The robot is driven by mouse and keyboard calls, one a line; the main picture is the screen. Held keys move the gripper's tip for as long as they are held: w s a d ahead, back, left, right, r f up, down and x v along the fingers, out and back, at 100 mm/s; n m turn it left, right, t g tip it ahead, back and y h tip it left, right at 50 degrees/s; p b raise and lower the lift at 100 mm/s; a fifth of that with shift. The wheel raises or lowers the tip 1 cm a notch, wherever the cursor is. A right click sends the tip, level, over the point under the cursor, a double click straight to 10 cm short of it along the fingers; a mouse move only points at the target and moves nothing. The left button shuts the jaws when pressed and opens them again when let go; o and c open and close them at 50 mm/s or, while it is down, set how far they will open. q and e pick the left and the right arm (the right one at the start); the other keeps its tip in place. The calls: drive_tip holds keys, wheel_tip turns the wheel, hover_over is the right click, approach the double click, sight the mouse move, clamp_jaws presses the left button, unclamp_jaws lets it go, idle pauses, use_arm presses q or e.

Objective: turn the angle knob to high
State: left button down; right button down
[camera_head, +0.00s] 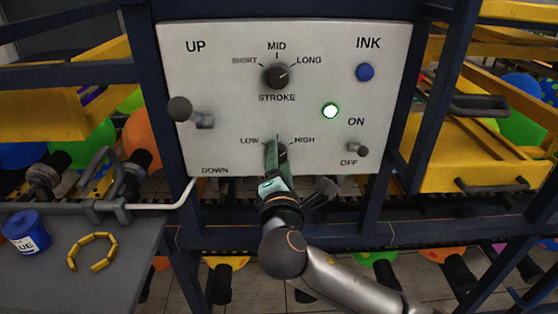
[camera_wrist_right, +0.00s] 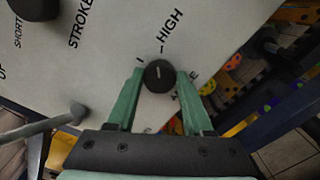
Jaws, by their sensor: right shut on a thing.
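The angle knob (camera_head: 283,152) is a black round knob low on the white control panel (camera_head: 225,105), between the LOW and HIGH labels. In the head view my right gripper (camera_head: 276,145) reaches up from below and partly covers it and the wording under it. In the right wrist view the knob (camera_wrist_right: 159,77) sits between the two green fingers of my right gripper (camera_wrist_right: 158,82), which is shut on it. A short white line on the knob points roughly toward the HIGH side; its exact setting is hard to tell. My left gripper is not in view.
A grey table (camera_head: 120,260) with a blue pot (camera_head: 26,232) stands left.

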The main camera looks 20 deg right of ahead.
drive_tip(key=shift+f+m, duration=0.15)
drive_tip(key=shift+m, duration=0.85)
drive_tip(key=shift+c, duration=1.5)
unclamp_jaws()
